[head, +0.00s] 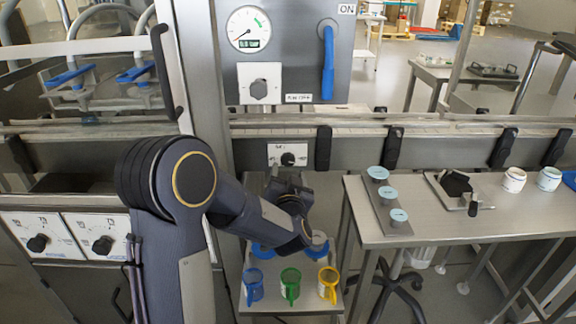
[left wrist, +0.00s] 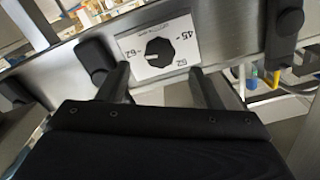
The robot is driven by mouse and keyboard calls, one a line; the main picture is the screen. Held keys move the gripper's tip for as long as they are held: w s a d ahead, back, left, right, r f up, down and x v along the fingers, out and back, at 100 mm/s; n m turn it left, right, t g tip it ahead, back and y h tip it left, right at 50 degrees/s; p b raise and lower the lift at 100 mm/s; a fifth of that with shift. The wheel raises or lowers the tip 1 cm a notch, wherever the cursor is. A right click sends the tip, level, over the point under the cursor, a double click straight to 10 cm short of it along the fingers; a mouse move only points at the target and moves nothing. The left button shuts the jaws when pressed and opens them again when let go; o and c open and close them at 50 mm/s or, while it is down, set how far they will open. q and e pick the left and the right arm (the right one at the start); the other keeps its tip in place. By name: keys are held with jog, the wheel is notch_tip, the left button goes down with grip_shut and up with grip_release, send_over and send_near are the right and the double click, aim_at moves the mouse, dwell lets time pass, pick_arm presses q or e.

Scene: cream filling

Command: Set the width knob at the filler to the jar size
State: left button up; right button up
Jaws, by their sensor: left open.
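The width knob (head: 288,159) is a black dial on a small white plate on the rail, below the grey panel. In the left wrist view the width knob (left wrist: 159,50) shows close up and upside down, with the numbers 45, 52 and 62 around it. A small pale mark on it appears to face the 62 side. My left gripper (left wrist: 158,75) is open, its two fingers apart below the knob in that view, not visibly touching it. In the head view my left gripper (head: 288,182) is just below the plate, partly hidden by my arm. Two white jars (head: 514,180) (head: 549,178) stand on the right table. My right gripper is not in view.
The grey panel above has a gauge (head: 249,29), another knob (head: 259,89) and a blue lever (head: 327,65). Blue, green (head: 290,284) and yellow cups stand below. The steel table (head: 430,225) holds pale blue discs.

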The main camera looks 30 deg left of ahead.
aim_at(288, 162)
pick_arm(q)
jog(key=x, duration=0.5)
jog(key=c, duration=1)
